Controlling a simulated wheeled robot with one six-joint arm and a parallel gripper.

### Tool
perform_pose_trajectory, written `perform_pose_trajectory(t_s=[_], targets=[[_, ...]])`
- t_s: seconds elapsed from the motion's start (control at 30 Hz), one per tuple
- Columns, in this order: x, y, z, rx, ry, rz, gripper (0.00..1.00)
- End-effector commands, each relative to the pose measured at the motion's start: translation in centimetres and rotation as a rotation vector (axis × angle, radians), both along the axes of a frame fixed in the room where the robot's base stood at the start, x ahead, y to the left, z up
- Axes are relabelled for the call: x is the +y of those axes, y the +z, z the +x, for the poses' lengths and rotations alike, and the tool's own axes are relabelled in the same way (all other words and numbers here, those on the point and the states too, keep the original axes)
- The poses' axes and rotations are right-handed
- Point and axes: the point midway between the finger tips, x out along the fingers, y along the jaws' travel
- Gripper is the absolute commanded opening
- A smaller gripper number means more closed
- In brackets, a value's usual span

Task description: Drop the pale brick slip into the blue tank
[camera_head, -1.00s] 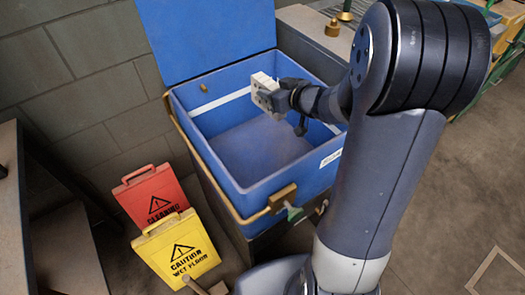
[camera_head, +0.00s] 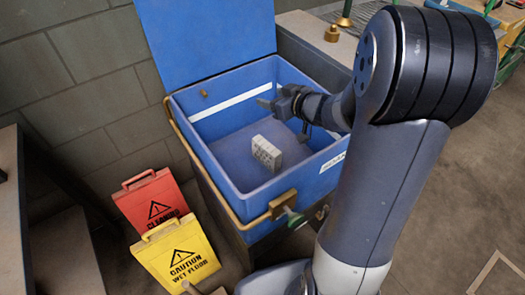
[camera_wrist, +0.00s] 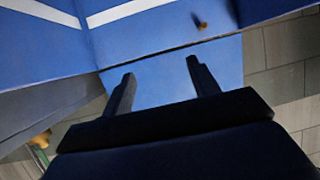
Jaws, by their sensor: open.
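The pale brick slip (camera_head: 266,153), a whitish block with a row of holes, is inside the blue tank (camera_head: 225,180), below and apart from my gripper. It looks upright; I cannot tell whether it touches the tank floor. The tank's lid stands open at the back. My gripper (camera_head: 268,103) is over the tank's opening, toward its back right. In the wrist view my gripper (camera_wrist: 160,70) shows two dark fingers spread apart with nothing between them. The brick slip is not in the wrist view.
A red sign (camera_head: 150,201) and a yellow wet-floor sign (camera_head: 177,255) stand left of the tank. A grey block wall (camera_head: 75,90) is behind them. A bench with brass pieces (camera_head: 332,32) is behind the tank. Open floor lies at the right.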

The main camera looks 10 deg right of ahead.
Motion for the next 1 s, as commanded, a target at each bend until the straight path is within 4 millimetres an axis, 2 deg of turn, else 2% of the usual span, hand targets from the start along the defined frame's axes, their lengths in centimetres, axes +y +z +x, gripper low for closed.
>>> perform_pose_trajectory(t_s=[0.3, 0.5, 0.7, 1.0], targets=[[-2.8, 2.9, -5.2, -0.002, -0.006, 0.000, 0.57], [-3.8, 3.7, -7.3, -0.001, -0.004, 0.000, 0.57], [-4.1, 3.9, -8.1, -0.001, -0.001, -0.001, 0.57], [-3.9, 3.6, -7.8, -0.001, 0.001, 0.000, 0.57]])
